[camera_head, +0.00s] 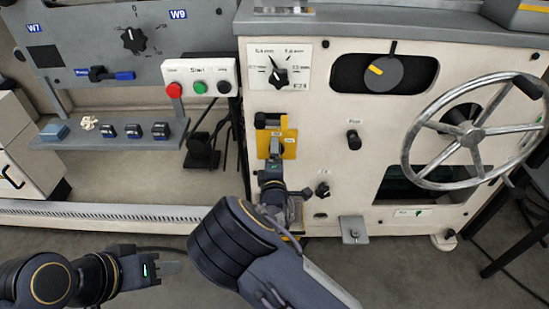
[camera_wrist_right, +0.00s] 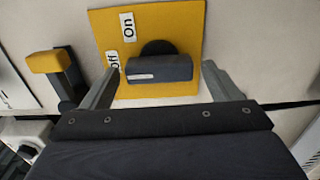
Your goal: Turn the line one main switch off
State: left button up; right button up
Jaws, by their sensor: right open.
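The main switch is a dark bar handle (camera_wrist_right: 160,69) on a yellow plate (camera_wrist_right: 185,22) with "On" and "Off" labels. In the right wrist view the bar lies crosswise, its white-marked end beside the partly hidden "Off" label. My right gripper (camera_wrist_right: 160,80) is open, one finger past each end of the bar, with gaps visible. In the head view the yellow plate (camera_head: 290,143) is on the cream machine front, and my right gripper (camera_head: 271,163) is in front of it, hiding much of the handle. My left gripper (camera_head: 171,268) is low at the left, away from the switch; its jaw gap is unclear.
A yellow-and-black block (camera_wrist_right: 48,62) is beside the plate. A button box (camera_head: 200,85), a dial (camera_head: 280,76), a black knob (camera_head: 353,139) and a large handwheel (camera_head: 472,135) surround the switch area. A shelf (camera_head: 100,142) with small items projects at left.

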jog(key=s+p, duration=0.1)
jog(key=s, duration=0.6)
jog(key=shift+s+p, duration=0.35)
jog(key=shift+s, duration=0.05)
jog(key=shift+d, duration=0.1)
jog(key=s+d+m+g+y, duration=0.1)
jog(key=s+d+m+g, duration=0.2)
jog(key=d+m+g, duration=0.7)
jog(key=s+d+r+m+g+y, duration=0.1)
jog(key=s+d+r+m+y, duration=0.15)
jog(key=s+r, duration=0.3)
jog(key=s+d+r+m+y, duration=0.25)
jog(key=s+r+m, duration=0.2)
jog(key=s, duration=0.25)
jog(key=s+d+r+m+g+h, duration=0.1)
jog(key=s+d+m, duration=0.15)
jog(key=s, duration=0.55)
jog(key=s+d+r+m+h, duration=0.1)
jog(key=s+d, duration=0.3)
jog(key=s, duration=0.3)
notch_tip(320, 180, up, 30)
jog(key=p, duration=3)
jog(key=shift+w+a+f+n, duration=0.15)
jog(key=shift+a+f+n, duration=0.1)
jog(key=shift+n, duration=0.1)
